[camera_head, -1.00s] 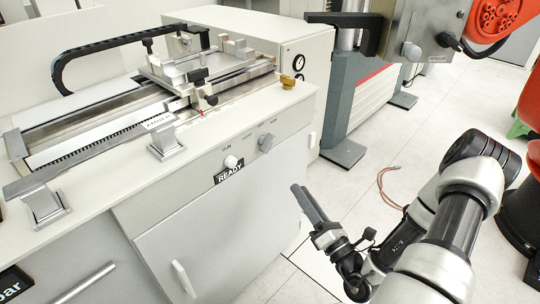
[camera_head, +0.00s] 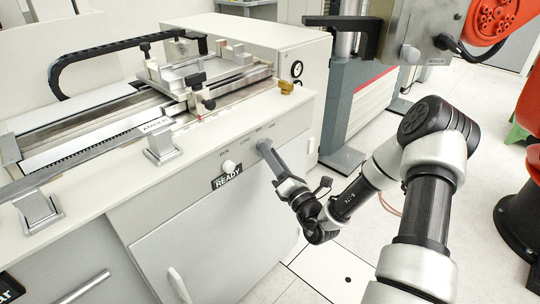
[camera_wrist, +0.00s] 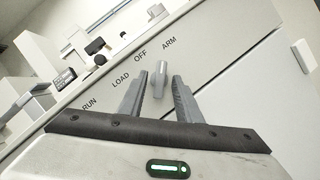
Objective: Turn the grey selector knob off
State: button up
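The grey selector knob (camera_wrist: 159,80) is on the front panel of the white bench. In the wrist view it sits between the two fingertips of my gripper (camera_wrist: 159,84), with a gap to each finger. Printed marks RUN, LOAD, OFF and ARM lie above it; its upright bar points up roughly between OFF and ARM, exact setting unclear. In the head view my gripper (camera_head: 265,146) reaches the panel and hides the knob. My gripper is open. I cannot tell how far the fingers reach along the knob.
A white round knob (camera_head: 229,166) and a black READY sign (camera_head: 227,178) are to the left on the same panel. A brass-coloured knob (camera_head: 286,87) stands on the bench top above. A grey testing column (camera_head: 346,100) stands to the right. The floor (camera_head: 400,130) beside the bench is open.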

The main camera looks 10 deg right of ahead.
jog(key=shift+w+a+r, duration=0.1)
jog(key=shift+w, duration=0.1)
grip_shut()
jog(key=shift+n, duration=0.3)
jog(key=n+y, duration=0.2)
jog(key=n, duration=0.2)
jog(key=n+g+y, duration=0.1)
jog(key=n+y, duration=0.1)
jog(key=n, duration=0.1)
jog(key=n+y, duration=0.1)
jog(key=n, duration=0.3)
jog(key=shift+w+d+n+y, duration=0.2)
jog(key=shift+d+n+y, duration=0.1)
jog(key=shift+y, duration=0.1)
jog(key=shift+n+g, duration=0.3)
jog(key=shift+g, duration=0.1)
